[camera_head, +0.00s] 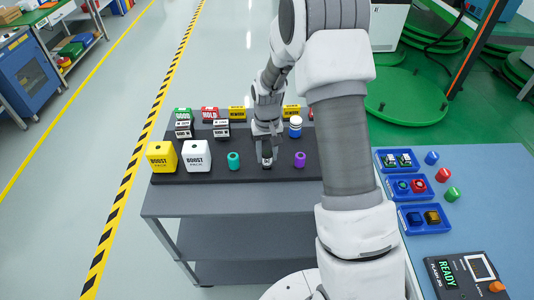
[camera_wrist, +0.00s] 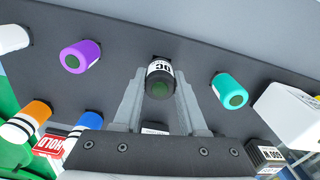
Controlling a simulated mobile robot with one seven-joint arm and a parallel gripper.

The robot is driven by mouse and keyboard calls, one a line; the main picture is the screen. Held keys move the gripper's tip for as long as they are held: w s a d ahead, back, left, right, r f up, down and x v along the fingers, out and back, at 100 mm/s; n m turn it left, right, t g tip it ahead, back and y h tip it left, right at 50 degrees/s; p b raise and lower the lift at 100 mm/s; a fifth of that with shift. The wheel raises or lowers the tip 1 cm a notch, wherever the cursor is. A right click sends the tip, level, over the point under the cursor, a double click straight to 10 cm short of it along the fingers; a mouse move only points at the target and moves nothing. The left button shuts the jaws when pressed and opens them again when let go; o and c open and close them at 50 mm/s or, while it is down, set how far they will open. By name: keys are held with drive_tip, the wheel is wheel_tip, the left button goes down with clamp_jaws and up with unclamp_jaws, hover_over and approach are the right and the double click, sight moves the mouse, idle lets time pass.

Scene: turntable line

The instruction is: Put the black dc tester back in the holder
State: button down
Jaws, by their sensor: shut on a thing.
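The black dc tester (camera_head: 267,163) is a small black cylinder with a white label reading DC, in the front row of the dark board on the grey table. In the wrist view the tester (camera_wrist: 160,78) shows its dark green end between the two grey fingers. My gripper (camera_head: 266,150) is shut on it, pointing down. The tester lies between a teal cylinder (camera_head: 233,160) and a purple cylinder (camera_head: 299,159). The dark board (camera_head: 215,177) looks like the holder. Whether the tester is seated in it or just above it I cannot tell.
A white boost pack (camera_head: 197,155) and a yellow one (camera_head: 162,155) stand left. A blue-topped table at right bears blue trays (camera_head: 424,227) and a READY device (camera_head: 462,276).

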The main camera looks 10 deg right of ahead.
drive_tip(key=shift+f+b, duration=0.4)
drive_tip(key=shift+f, duration=0.15)
drive_tip(key=shift+c, duration=1.9)
unclamp_jaws()
wheel_tip(320, 180, up, 16)
drive_tip(key=s+r+t, duration=0.2)
drive_tip(key=s+r, duration=0.5)
drive_tip(key=r, duration=0.2)
drive_tip(key=s+r+t, duration=0.1)
drive_tip(key=s+r, duration=0.1)
drive_tip(key=s, duration=0.7)
drive_tip(key=s+r+t, duration=0.2)
drive_tip(key=s, duration=0.8)
drive_tip(key=shift+s+t, duration=0.15)
drive_tip(key=shift+t, duration=0.15)
drive_tip(key=shift+c, duration=0.3)
